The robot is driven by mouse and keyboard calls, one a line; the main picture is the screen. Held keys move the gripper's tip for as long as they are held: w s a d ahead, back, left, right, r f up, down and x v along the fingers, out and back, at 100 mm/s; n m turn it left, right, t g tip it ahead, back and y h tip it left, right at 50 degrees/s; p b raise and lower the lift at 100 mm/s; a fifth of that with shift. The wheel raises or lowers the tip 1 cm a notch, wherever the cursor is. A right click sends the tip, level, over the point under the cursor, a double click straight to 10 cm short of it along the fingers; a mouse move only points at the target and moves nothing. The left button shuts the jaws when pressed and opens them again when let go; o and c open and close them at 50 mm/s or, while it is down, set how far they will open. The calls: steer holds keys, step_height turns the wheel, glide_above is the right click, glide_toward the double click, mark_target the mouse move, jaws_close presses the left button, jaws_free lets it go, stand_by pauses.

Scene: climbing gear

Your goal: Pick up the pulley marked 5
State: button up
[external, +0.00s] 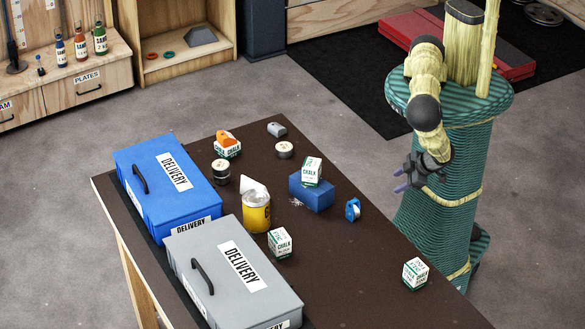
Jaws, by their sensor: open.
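A small blue piece (353,210), which looks like a pulley, stands near the table's right edge. An orange piece (228,137) rests on a chalk box at the back, and a grey piece (277,129) lies at the far corner; either may be a pulley. No number 5 is readable on any of them at this size. My gripper (400,179) is open and empty. It hangs in front of my body, beyond the table's right edge, to the right of the blue piece and apart from it.
The dark table (345,285) holds a blue delivery box (140,157) and a grey delivery box (188,243) on the left. A yellow tin (257,214), a blue block (312,195) with a chalk box on top, and loose chalk boxes (280,243) stand mid-table. The front right is mostly clear.

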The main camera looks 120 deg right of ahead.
steer(key=w+a+r+n+t+y+p, duration=0.3)
steer(key=w+r+n+t+y, duration=0.2)
steer(key=n+t+y, duration=0.3)
steer(key=shift+a+r+n+t+p, duration=0.3)
steer(key=shift+r+t+p, duration=0.1)
steer(key=shift+r+t, duration=0.5)
steer(key=shift+w, duration=0.1)
steer(key=b, duration=0.5)
glide_toward(353, 210)
steer(key=f, duration=0.1)
steer(key=w+d+f, duration=0.1)
steer(key=f, duration=0.2)
steer(key=shift+w+d+f, duration=0.1)
steer(key=shift+w+d, duration=0.15)
steer(key=shift+d, duration=0.1)
steer(key=shift+w+f, duration=0.1)
steer(key=shift+w, duration=0.4)
